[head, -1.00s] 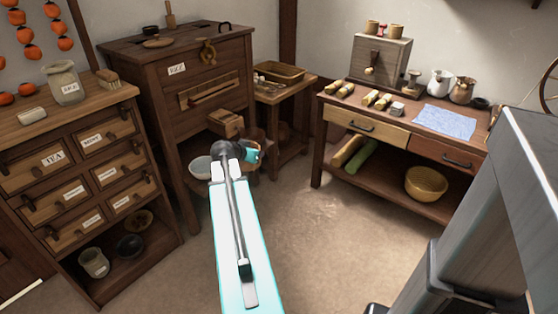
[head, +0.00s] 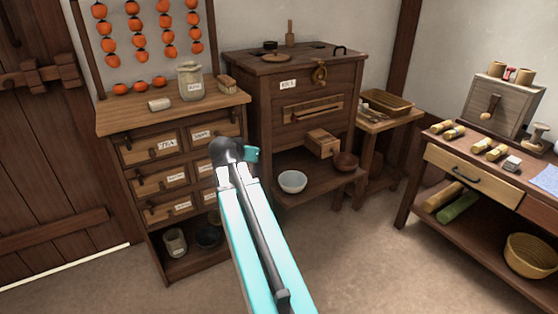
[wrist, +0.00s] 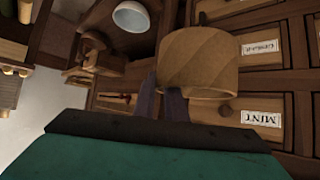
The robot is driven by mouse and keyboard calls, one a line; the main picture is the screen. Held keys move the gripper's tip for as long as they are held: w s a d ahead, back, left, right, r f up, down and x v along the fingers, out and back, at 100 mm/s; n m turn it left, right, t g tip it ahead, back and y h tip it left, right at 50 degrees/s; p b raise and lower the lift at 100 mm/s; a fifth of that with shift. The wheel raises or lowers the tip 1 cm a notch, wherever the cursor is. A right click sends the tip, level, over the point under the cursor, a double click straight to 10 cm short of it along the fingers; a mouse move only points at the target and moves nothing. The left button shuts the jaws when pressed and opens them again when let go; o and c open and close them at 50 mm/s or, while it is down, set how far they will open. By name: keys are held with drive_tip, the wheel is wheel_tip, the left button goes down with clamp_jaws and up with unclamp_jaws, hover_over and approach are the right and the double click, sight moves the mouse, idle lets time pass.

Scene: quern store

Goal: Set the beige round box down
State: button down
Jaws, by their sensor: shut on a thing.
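The beige round box (wrist: 198,62) shows in the wrist view, with a wood-grained side. My gripper (wrist: 170,100) is shut on it at its near edge, and the box is held in front of the labelled drawers. In the head view my arm reaches toward the right part of the drawer cabinet (head: 160,243); my own arm hides the gripper's fingers and the box there. I cannot tell from these views how far the box is from the cabinet front.
The cabinet top (head: 130,117) bears a jar (head: 190,82), a brush (head: 227,85) and a pale block (head: 160,104). A rice chest (head: 300,110) stands right of it, with a white bowl (head: 292,181) on its low shelf. A workbench (head: 470,175) is at right; open floor lies between.

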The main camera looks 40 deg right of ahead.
drive_tip(key=w+a+r+n+t+y+p, duration=0.2)
drive_tip(key=a+r+p, duration=0.4)
drive_tip(key=a, duration=0.7)
drive_tip(key=w+a+r+n+t+y+p, duration=0.1)
drive_tip(key=w+a+r+n+y+p, duration=0.3)
drive_tip(key=a, duration=0.9)
drive_tip(key=w+a+r+n+t+y+p, duration=0.2)
drive_tip(key=w+a+r+n+p, duration=0.3)
drive_tip(key=a, duration=0.9)
wheel_tip(320, 180, up, 3)
drive_tip(key=w+y+p, duration=0.1)
drive_tip(key=p, duration=0.2)
drive_tip(key=shift+n+t, duration=0.3)
drive_tip(key=shift+n, duration=0.1)
drive_tip(key=shift+w, duration=0.15)
drive_tip(key=shift+s, duration=0.2)
